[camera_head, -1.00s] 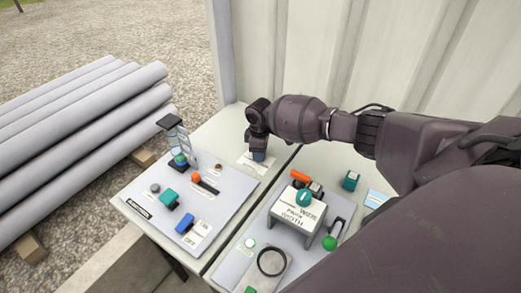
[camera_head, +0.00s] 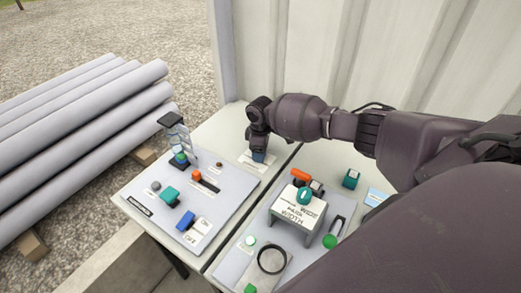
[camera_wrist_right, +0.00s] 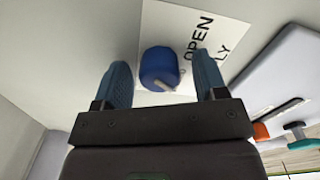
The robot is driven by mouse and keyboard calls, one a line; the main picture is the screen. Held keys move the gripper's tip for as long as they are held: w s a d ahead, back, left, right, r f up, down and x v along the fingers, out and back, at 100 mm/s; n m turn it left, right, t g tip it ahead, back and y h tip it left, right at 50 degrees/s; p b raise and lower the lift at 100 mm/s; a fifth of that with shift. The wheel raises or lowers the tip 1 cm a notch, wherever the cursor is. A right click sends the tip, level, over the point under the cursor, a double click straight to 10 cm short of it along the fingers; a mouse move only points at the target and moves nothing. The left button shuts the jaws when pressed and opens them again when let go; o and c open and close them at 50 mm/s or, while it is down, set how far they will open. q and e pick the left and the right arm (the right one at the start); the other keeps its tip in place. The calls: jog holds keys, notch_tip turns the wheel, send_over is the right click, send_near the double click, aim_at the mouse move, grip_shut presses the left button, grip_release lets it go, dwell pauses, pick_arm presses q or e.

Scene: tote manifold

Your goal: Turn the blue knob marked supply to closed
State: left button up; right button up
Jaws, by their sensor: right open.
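The blue knob (camera_wrist_right: 159,68) shows in the right wrist view on a white label plate (camera_wrist_right: 165,22) with the printed words "OPEN" and part of "SUPPLY". A pale pointer mark runs along the knob toward the lower right. My right gripper (camera_wrist_right: 166,85) is open, with one blue-grey fingertip on each side of the knob and a visible gap to both. In the head view my right gripper (camera_head: 258,155) points down over the label plate (camera_head: 247,161) at the back of the table and hides the knob. My left gripper is out of view.
A left panel (camera_head: 150,222) carries a teal knob (camera_head: 169,195), a blue block (camera_head: 186,220) and an orange slider (camera_head: 197,175). A right panel (camera_head: 232,268) carries a raised box with a teal knob (camera_head: 304,196). A corrugated wall (camera_head: 300,50) stands close behind. Grey pipes (camera_head: 80,130) lie left.

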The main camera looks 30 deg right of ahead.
notch_tip(320, 180, up, 11)
jog(key=p, duration=0.1)
jog(key=shift+f, duration=0.15)
dwell(0.8)
